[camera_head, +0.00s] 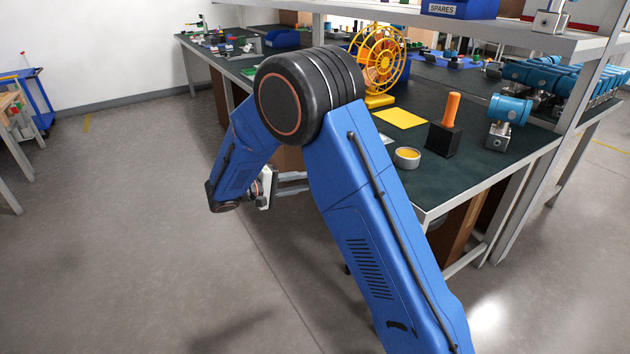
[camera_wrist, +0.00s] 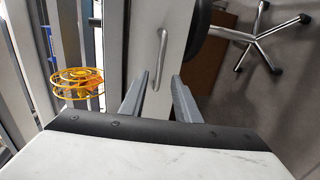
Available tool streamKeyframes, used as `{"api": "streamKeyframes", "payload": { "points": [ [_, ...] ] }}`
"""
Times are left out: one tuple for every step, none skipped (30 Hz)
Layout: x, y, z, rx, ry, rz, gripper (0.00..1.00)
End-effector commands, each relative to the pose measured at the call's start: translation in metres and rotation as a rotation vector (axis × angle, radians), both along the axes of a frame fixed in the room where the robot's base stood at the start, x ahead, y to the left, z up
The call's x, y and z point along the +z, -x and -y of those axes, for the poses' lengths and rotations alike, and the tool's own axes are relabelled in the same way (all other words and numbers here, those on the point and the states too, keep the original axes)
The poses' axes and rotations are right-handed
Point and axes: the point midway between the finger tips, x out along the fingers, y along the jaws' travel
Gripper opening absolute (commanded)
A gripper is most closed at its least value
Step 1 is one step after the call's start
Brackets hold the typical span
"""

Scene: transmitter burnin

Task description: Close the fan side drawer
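In the wrist view, a pale grey drawer front (camera_wrist: 150,28) with a thin bar handle (camera_wrist: 159,50) lies ahead of my gripper (camera_wrist: 160,76). The two grey fingers are apart with nothing between them, and the handle shows just beyond their tips. I cannot tell whether the fingers touch the front, or how far the drawer stands out. The yellow fan-like wheel (camera_wrist: 78,82) shows to the left; in the head view it stands on the bench (camera_head: 378,62).
The dark green bench top (camera_head: 475,155) holds a yellow sheet (camera_head: 401,118), a round tin (camera_head: 407,158), an orange-handled tool in a black block (camera_head: 445,128) and a blue transmitter (camera_head: 507,112). A stool's star base (camera_wrist: 262,38) stands at right in the wrist view.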

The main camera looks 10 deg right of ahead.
Motion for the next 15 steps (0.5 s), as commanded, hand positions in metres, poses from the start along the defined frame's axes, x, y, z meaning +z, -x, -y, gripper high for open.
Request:
{"api": "streamKeyframes", "payload": {
  "points": [
    [0.002, 0.003, -0.011, 0.003, 0.0, 0.002, 0.29],
    [0.004, 0.004, -0.016, 0.003, 0.0, 0.002, 0.29],
    [0.005, 0.007, -0.023, 0.003, -0.001, 0.002, 0.29],
    [0.006, 0.008, -0.027, 0.002, 0.0, 0.001, 0.29],
    [0.007, 0.01, -0.031, 0.002, 0.0, 0.001, 0.29],
    [0.008, 0.011, -0.037, 0.002, 0.001, 0.002, 0.29],
    [0.009, 0.013, -0.04, 0.002, 0.001, 0.002, 0.29],
    [0.009, 0.014, -0.044, 0.002, 0.001, 0.002, 0.29],
    [0.01, 0.015, -0.047, 0.001, 0.0, 0.001, 0.29],
    [0.011, 0.015, -0.049, 0.001, 0.0, 0.001, 0.29],
    [0.011, 0.016, -0.051, 0.0, -0.001, 0.001, 0.29],
    [0.012, 0.017, -0.053, 0.0, 0.0, 0.0, 0.29],
    [0.012, 0.017, -0.055, 0.0, 0.0, 0.0, 0.29],
    [0.012, 0.018, -0.056, 0.0, 0.0, 0.0, 0.29],
    [0.012, 0.018, -0.056, 0.0, 0.0, 0.0, 0.29]
  ]
}}
